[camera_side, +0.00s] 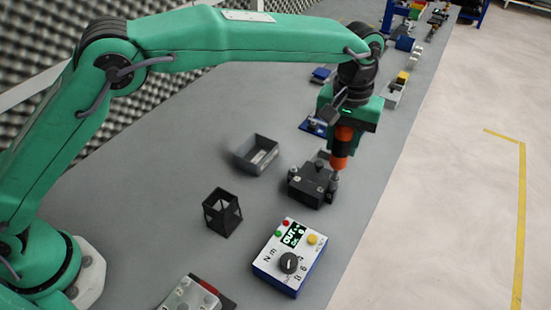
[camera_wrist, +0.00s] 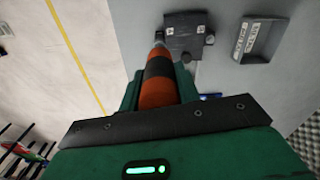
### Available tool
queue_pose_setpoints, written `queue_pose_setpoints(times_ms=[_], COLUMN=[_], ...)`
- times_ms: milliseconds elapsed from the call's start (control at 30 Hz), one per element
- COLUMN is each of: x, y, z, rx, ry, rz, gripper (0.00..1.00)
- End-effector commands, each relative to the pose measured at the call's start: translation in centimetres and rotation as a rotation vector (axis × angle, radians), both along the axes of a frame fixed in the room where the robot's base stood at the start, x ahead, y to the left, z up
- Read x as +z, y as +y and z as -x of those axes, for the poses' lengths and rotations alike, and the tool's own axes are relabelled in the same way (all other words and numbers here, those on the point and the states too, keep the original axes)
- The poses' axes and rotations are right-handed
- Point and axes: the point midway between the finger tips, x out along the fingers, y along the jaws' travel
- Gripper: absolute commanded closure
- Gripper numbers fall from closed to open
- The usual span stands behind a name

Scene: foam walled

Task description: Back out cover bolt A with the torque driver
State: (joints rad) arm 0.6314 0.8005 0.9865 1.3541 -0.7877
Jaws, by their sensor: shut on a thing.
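My gripper (camera_side: 343,125) is shut on the orange and black torque driver (camera_side: 341,147), which points down. In the wrist view the driver (camera_wrist: 159,80) runs forward from between the jaws of my gripper (camera_wrist: 160,95). The driver's tip is at the right corner of a dark block with a cover (camera_side: 312,186), at or just over a bolt there. The block also shows in the wrist view (camera_wrist: 186,32), with the tip at its left edge. Several bolt heads show on it.
A grey open tray (camera_side: 256,154) stands behind the block, left of it. A black open-frame holder (camera_side: 222,212) is left of the block. A control box (camera_side: 289,257) with a display, knob and buttons is in front. The bench's right edge is close to the block.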

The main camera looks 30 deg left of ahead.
Motion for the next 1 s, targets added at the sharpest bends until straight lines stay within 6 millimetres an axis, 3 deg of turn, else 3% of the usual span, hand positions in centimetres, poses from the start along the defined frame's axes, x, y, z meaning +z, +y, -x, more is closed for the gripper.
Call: queue_pose_setpoints(times_ms=[1000], x=[-0.52], y=[-0.02], z=[-0.02], rx=[0.0], ry=[-0.001], rz=[0.001], gripper=[0.93])
